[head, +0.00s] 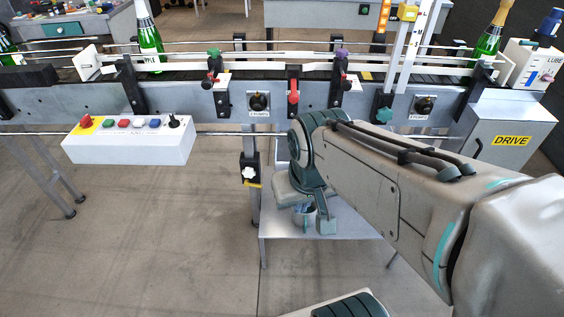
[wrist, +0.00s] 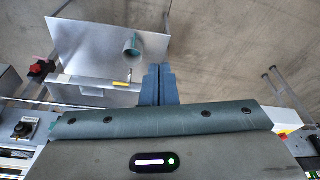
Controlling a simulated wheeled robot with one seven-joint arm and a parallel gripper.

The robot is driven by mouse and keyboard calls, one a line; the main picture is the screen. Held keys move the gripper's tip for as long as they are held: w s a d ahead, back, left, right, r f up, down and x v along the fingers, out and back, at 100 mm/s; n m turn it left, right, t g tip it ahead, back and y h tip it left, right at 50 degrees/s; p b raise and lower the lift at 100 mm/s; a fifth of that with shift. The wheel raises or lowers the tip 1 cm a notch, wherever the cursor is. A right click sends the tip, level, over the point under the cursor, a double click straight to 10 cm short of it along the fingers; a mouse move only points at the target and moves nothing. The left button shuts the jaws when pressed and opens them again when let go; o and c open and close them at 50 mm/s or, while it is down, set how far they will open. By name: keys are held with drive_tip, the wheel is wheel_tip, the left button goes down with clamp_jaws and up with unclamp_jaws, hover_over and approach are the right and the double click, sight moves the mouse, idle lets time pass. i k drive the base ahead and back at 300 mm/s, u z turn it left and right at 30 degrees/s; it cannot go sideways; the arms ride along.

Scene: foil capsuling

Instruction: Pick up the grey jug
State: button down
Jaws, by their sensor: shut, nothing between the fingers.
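The grey jug (head: 301,215) stands on a low metal shelf below the conveyor in the head view. My gripper (head: 326,225) hangs just right of it in that picture, and my wrist partly hides the jug's top. In the wrist view the jug (wrist: 132,46) appears small, upper left of the fingertips, with a handle and a dark opening. My gripper's fingers (wrist: 160,72) are together with nothing between them. They look apart from the jug.
The low shelf (head: 285,248) has bare metal around the jug. Above it runs the conveyor (head: 195,97) with green bottles (head: 149,40) and clamps. A white button box (head: 130,142) juts out at left and a DRIVE box (head: 508,138) at right. The floor is open at left.

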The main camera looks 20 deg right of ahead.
sight(304, 215)
drive_tip(key=u, duration=1.5)
drive_tip(key=i, duration=1.3)
drive_tip(key=z, duration=3.3)
